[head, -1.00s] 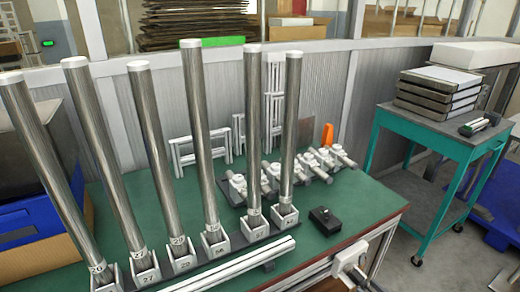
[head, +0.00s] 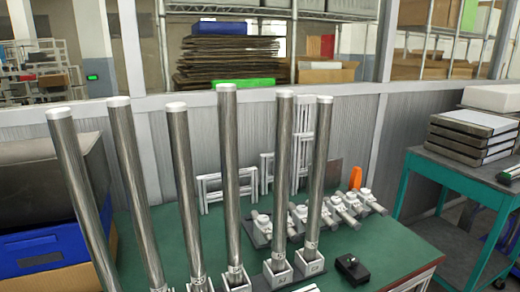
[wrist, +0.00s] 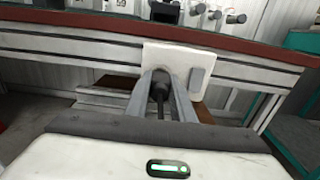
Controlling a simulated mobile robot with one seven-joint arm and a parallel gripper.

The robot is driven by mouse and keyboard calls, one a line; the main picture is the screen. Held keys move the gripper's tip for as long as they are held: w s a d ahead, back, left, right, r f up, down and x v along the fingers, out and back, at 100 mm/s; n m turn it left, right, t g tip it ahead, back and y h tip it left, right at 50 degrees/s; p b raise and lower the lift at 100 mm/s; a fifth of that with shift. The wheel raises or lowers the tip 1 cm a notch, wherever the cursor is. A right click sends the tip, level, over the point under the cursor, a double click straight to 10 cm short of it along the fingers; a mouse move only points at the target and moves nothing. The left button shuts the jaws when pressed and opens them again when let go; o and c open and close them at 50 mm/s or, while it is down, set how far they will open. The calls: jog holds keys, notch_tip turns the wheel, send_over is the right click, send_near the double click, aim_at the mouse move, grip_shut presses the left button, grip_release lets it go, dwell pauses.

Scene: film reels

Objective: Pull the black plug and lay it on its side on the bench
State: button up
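In the wrist view, the black plug (wrist: 160,84) is between the fingers of my gripper (wrist: 160,76), with a dark cord hanging down from it. The fingers are close in on both sides of the plug, with no clear gap showing. A white socket plate (wrist: 191,57) on the bench's front side is directly behind the fingertips. I cannot tell whether the plug is still seated in it. The green-topped bench (head: 404,246) fills the lower part of the head view. My gripper, the plug and the socket plate are outside the head view.
Several tall metal tubes (head: 231,170) stand in numbered holders on the bench. A small black box (head: 352,269) sits near the front right, with bare green top right of it. White fittings (head: 300,215) lie behind. A teal cart (head: 437,172) stands at the right.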

grip_shut()
jog(key=v, duration=0.6)
jog(key=shift+b, duration=0.3)
dwell(0.4)
jog(key=shift+v, duration=1)
